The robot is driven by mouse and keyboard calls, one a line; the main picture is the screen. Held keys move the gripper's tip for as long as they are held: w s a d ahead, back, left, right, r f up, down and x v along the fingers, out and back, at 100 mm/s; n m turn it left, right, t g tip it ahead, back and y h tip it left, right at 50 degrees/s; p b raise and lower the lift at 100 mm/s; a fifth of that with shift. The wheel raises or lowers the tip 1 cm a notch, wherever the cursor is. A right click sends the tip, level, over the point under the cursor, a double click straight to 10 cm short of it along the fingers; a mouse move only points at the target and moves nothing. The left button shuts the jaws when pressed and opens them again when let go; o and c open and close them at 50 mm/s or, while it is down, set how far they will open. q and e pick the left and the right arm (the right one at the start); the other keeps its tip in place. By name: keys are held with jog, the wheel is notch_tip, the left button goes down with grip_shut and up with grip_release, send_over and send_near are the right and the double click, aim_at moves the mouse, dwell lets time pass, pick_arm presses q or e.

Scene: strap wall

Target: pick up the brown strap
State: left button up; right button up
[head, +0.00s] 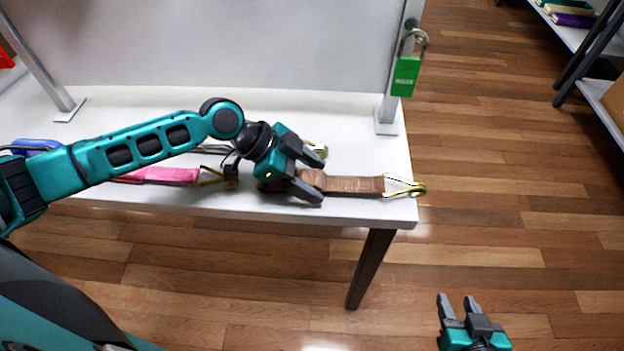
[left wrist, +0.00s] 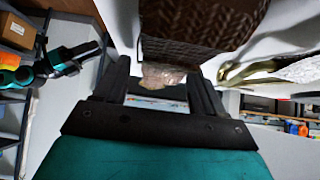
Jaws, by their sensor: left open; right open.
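The brown strap (head: 350,184) lies on the white table near its front right corner, with a yellow metal hook (head: 418,190) at its right end. My left gripper (head: 318,175) is open at the strap's left part, its fingers over or beside it; the arm hides the strap's left end. In the left wrist view the brown woven strap (left wrist: 200,22) fills the top middle, just beyond the open fingers of my left gripper (left wrist: 165,80). I cannot tell whether they touch it. My right gripper (head: 458,305) is open and empty over the floor at the lower right.
A pink strap (head: 165,174) and a blue item (head: 38,146) lie left on the white table (head: 340,120), partly behind my left arm. A green padlock (head: 405,76) hangs on the panel's right post. Wooden floor is clear to the right, up to a shelf (head: 570,35).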

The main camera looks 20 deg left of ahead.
pick_arm(q)
jog(key=shift+w+d+f, duration=0.1)
jog(key=shift+d+f, duration=0.25)
jog(key=shift+d, duration=0.05)
jog(key=c, duration=1.2)
jog(key=shift+r, duration=0.1)
